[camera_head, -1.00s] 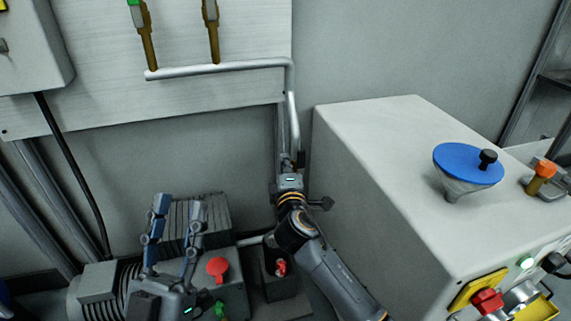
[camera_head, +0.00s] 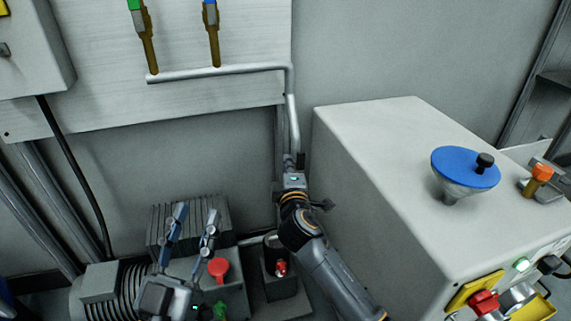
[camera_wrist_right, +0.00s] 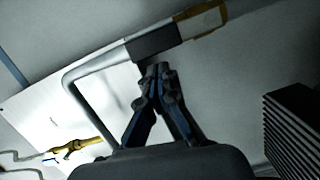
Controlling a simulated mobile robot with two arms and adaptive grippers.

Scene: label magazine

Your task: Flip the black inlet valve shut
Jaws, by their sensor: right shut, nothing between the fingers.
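A black piece (camera_wrist_right: 158,42), which looks like the black inlet valve's handle, lies along the grey pipe (camera_wrist_right: 100,68) near a brass fitting (camera_wrist_right: 203,22) in the right wrist view. A small dark part (camera_head: 301,160) shows low on the pipe in the head view. My right gripper (camera_wrist_right: 158,72) is shut and empty, its fingertips just below the black piece; I cannot tell whether they touch. In the head view its fingers are mostly hidden behind my wrist. My left gripper (camera_head: 196,216) is open and empty, in front of the finned pump at lower left.
The pale cabinet (camera_head: 390,150) with a blue-topped funnel (camera_head: 463,170) stands close right of my right arm. The pump (camera_head: 100,285), a red knob (camera_head: 218,267) and a small red valve (camera_head: 281,267) are below. Brass valves (camera_head: 213,40) hang on the wall panel.

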